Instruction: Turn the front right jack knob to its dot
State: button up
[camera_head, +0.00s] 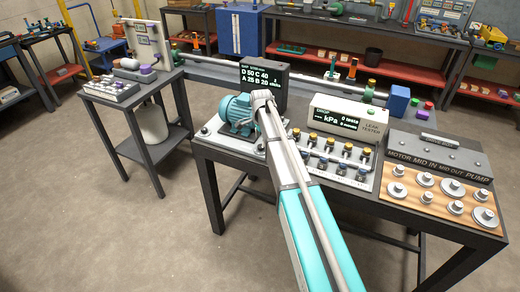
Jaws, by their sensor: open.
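A teal finned motor (236,108) stands on a pale base plate (226,139) at the left end of the dark workbench. A small dark knob (205,130) shows at the plate's left corner. Another small knob (260,147) shows at its front right, close beside my arm. The dots are too small to make out. My grey wrist reaches over the motor's right side and covers part of it and of the plate. My gripper's fingers are hidden, so I cannot see whether they touch anything.
A dark display (264,78) with letters and numbers stands behind the motor. Right of my arm are a valve panel (327,160), a leak tester (346,119) and a wooden board (440,190) with several metal discs. A side table (118,101) stands left, across a floor gap.

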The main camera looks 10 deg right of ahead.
aim_at(260, 146)
jog(key=shift+f+b, duration=1.3)
jog(key=shift+f, duration=0.3)
grip_shut()
jog(key=shift+a, duration=0.15)
